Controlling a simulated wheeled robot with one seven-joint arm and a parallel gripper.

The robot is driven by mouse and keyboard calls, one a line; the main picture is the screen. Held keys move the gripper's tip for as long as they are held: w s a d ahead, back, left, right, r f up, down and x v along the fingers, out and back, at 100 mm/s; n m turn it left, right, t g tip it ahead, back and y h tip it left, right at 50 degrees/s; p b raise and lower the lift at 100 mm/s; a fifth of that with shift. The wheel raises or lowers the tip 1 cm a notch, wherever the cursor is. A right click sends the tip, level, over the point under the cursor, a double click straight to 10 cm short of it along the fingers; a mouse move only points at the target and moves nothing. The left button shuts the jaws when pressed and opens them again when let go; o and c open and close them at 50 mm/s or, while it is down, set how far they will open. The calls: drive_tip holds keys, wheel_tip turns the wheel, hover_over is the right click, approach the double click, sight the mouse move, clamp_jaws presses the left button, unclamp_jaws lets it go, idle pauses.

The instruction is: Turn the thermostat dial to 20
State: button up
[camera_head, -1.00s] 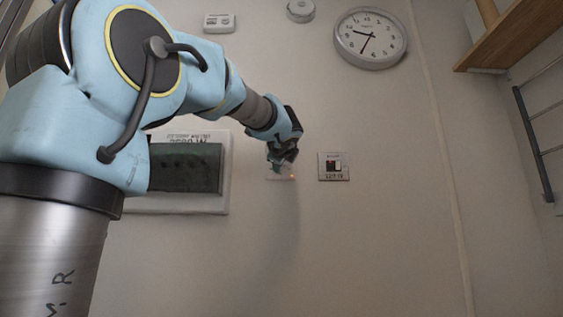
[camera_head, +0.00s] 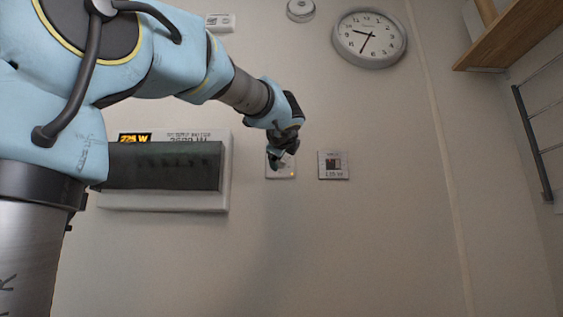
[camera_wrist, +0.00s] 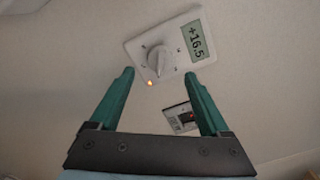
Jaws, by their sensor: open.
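The white thermostat panel (camera_wrist: 183,60) is on the wall at the top middle of the wrist view, with a display (camera_wrist: 194,41) reading +16.5. Its round white dial (camera_wrist: 161,60) has a raised grip bar, and a small orange light glows below it. My gripper (camera_wrist: 160,78) is open, its two green fingers pointing toward the panel with the dial between and just beyond the tips. Nothing is held. In the head view my gripper (camera_head: 281,158) covers much of the panel (camera_head: 285,174), and the dial is hidden there.
A switch plate (camera_head: 333,165) is right of the thermostat and also shows in the wrist view (camera_wrist: 181,117). A heater panel (camera_head: 165,195) is to the left. A wall clock (camera_head: 369,38) and wooden shelf (camera_head: 500,42) are up right. The wall below is bare.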

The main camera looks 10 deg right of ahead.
drive_tip(key=s+a, duration=0.1)
drive_tip(key=s, duration=0.5)
drive_tip(key=shift+s, duration=0.2)
drive_tip(key=w+a+f+n+g+y, duration=0.1)
drive_tip(key=w+a+f+n+g, duration=0.15)
drive_tip(key=f, duration=0.95)
drive_tip(key=w+a+f+n+g+y, duration=0.1)
drive_tip(key=a+f+n+g, duration=0.25)
drive_tip(key=f, duration=0.75)
drive_tip(key=w+a+f+n+g+y, duration=0.15)
drive_tip(key=f+n, duration=0.25)
drive_tip(key=f, duration=0.8)
drive_tip(key=s+a+f+n+g, duration=0.4)
drive_tip(key=s+a+f+n, duration=0.35)
drive_tip(key=f, duration=0.55)
drive_tip(key=s+a+f+n+g, duration=0.5)
drive_tip(key=s+f+n, duration=0.4)
drive_tip(key=f, duration=0.5)
wheel_tip(320, 180, up, 21)
drive_tip(key=m+p, duration=0.1)
drive_tip(key=p, duration=2)
drive_tip(key=shift+d, duration=0.25)
drive_tip(key=shift+m+t, duration=0.25)
